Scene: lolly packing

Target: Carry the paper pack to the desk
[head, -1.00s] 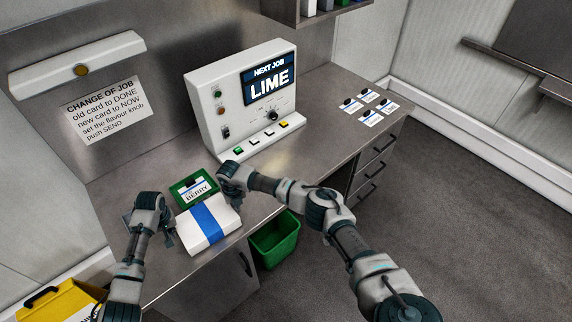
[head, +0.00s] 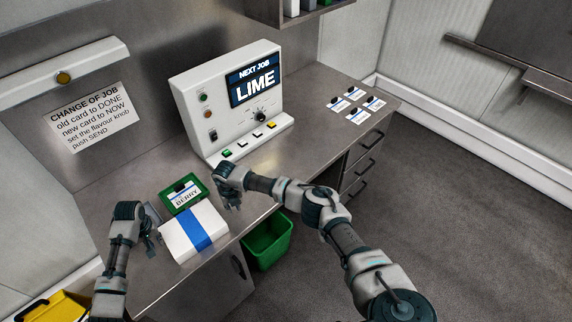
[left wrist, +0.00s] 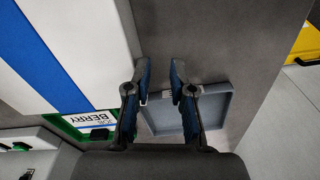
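The paper pack (head: 176,242), a white block with a blue band, lies on the steel desk (head: 314,128) near its front edge. In the left wrist view the pack (left wrist: 98,28) fills the upper left. My left gripper (head: 150,243) is just left of the pack, its fingers apart. In the left wrist view this gripper (left wrist: 162,88) has nothing between its fingertips. My right gripper (head: 231,203) is above the desk, just right of the pack and apart from it. Its fingers look spread and empty.
A green holder (head: 166,200) with a BERRY card is behind the pack. A grey tray (left wrist: 218,112) is beside it. The white console (head: 190,102) reads LIME. Several cards lie at the desk's right end. A green bin (head: 268,246) stands below. A yellow box (head: 66,308) is at lower left.

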